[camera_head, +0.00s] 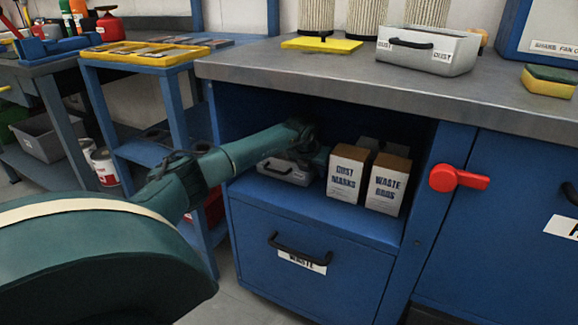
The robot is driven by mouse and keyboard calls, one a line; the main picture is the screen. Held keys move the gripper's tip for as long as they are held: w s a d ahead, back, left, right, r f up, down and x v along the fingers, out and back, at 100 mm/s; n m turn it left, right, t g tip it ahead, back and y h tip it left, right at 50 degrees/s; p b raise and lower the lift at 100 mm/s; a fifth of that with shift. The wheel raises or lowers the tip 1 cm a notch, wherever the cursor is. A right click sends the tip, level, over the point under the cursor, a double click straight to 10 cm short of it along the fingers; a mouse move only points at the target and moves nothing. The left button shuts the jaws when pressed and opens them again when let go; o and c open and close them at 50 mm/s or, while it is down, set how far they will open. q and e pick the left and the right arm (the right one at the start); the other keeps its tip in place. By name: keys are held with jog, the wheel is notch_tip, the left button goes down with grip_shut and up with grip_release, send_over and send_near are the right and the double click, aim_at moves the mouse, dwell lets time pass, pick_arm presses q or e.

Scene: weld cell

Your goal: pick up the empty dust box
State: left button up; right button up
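A pale grey dust box (430,62) with a black handle and "DUST" labels stands on the bench top at the upper right. A second low grey box (282,174) with a black handle sits inside the open shelf of the blue cabinet, partly covered by my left arm. I cannot see whether that second box is empty. My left gripper (318,160) is inside the shelf, just right of and close above that box. Its fingers are small and dark, so I cannot tell whether they are open or touch the box. My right gripper is not in view.
Dust masks (346,173) and waste bags (387,184) cartons stand on the shelf, right of my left gripper. A waste drawer (300,262) is below. A red handle (458,178) sticks out at right. Sponge (548,82) and filters (366,18) are on the bench (300,68).

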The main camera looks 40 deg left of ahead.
pick_arm(q)
jog(key=shift+c, duration=0.2)
grip_shut()
dwell(0.3)
